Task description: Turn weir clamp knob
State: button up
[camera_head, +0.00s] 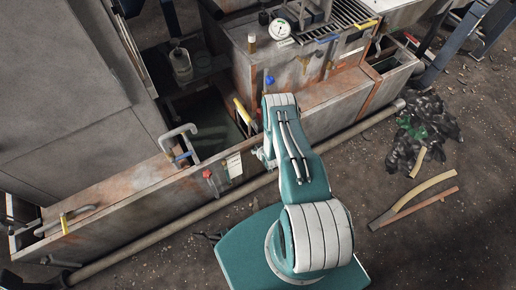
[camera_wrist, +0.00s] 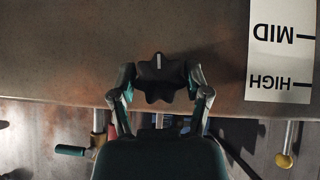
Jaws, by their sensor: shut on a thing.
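The clamp knob (camera_wrist: 160,84) is dark and star-shaped, with a white pointer line at its top that points straight up in the wrist view. My gripper (camera_wrist: 161,79) is shut on the knob, one finger at its left side and one at its right. A white label (camera_wrist: 281,52) with MID and HIGH marks, upside down, sits on the rusty panel right of the knob. In the head view the label (camera_head: 234,166) shows on the tank's front wall, left of my gripper (camera_head: 263,156). My arm hides the knob there.
A red-handled valve (camera_head: 208,175) is on the wall left of the label. A long pipe (camera_head: 170,232) runs along the foot of the tank. Dark rubble (camera_head: 420,130) and curved strips (camera_head: 420,195) lie on the floor at right.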

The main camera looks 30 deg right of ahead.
jog(key=n+h, duration=0.1)
jog(key=h, duration=0.1)
jog(key=n+h, duration=0.2)
jog(key=h, duration=0.1)
jog(key=shift+a+f+t, duration=0.1)
jog(key=shift+a+t, duration=0.1)
jog(key=shift+t, duration=0.2)
jog(key=n+h, duration=0.1)
jog(key=h, duration=0.1)
jog(key=n+t+h, duration=0.1)
jog(key=n+h, duration=0.1)
jog(key=shift+f+t, duration=0.1)
jog(key=shift+t, duration=0.2)
jog(key=shift+a+h, duration=0.1)
jog(key=shift+h, duration=0.2)
jog(key=o, duration=1)
jog(key=shift+o, duration=0.8)
jog(key=v, duration=1.2)
